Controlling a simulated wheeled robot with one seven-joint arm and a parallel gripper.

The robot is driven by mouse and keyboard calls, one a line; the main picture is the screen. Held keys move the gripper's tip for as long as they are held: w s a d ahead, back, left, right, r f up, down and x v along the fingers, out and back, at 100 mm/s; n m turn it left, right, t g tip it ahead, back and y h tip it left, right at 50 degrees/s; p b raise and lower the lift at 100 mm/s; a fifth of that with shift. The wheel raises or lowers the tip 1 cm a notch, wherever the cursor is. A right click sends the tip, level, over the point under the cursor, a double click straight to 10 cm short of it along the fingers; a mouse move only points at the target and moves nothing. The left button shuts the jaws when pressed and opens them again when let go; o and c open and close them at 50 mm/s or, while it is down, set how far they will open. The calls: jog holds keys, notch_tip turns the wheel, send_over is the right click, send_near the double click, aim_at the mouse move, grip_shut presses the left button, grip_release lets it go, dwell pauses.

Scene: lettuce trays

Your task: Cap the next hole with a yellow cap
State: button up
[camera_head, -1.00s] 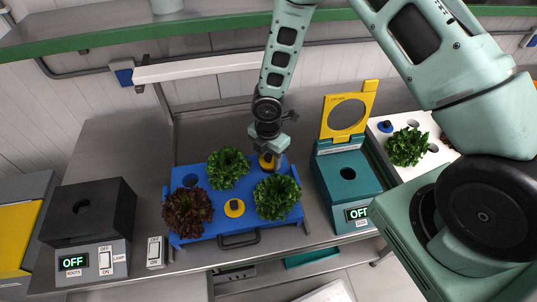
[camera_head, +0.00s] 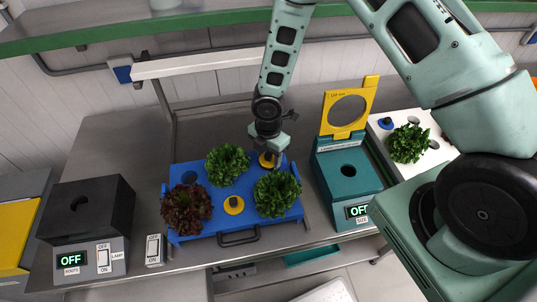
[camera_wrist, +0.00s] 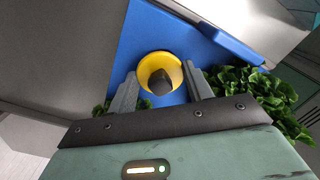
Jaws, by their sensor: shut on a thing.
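My gripper (camera_head: 268,149) is shut on a yellow cap (camera_head: 265,161) with a dark knob, at the back right hole of the blue tray (camera_head: 236,229). In the wrist view, the cap (camera_wrist: 159,61) lies between my two fingers, over the blue surface. The hole under it is hidden, so I cannot tell whether the cap is fully seated. Another yellow cap (camera_head: 234,205) sits at the front middle of the tray. A dark hole (camera_head: 190,177) shows at the back left. Two green lettuces (camera_head: 227,165) (camera_head: 274,194) and a red lettuce (camera_head: 187,209) fill other places.
A teal box (camera_head: 349,173) with a raised yellow ring lid stands right of the tray. A white tray (camera_head: 435,149) with a green lettuce and a blue cap is farther right. A black box (camera_head: 86,211) stands left. A green shelf edge (camera_head: 130,36) runs above.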

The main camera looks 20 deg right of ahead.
jog(key=shift+f+b, duration=0.5)
jog(key=shift+f, duration=0.1)
dwell(1.5)
jog(key=shift+s+f, duration=0.15)
jog(key=shift+f, duration=0.1)
dwell(0.6)
jog(key=o, duration=1)
jog(key=shift+o, duration=1)
jog(key=shift+r+p, duration=0.4)
jog(key=shift+r, duration=0.2)
jog(key=shift+r+p, duration=2.35)
jog(key=shift+r, duration=0.65)
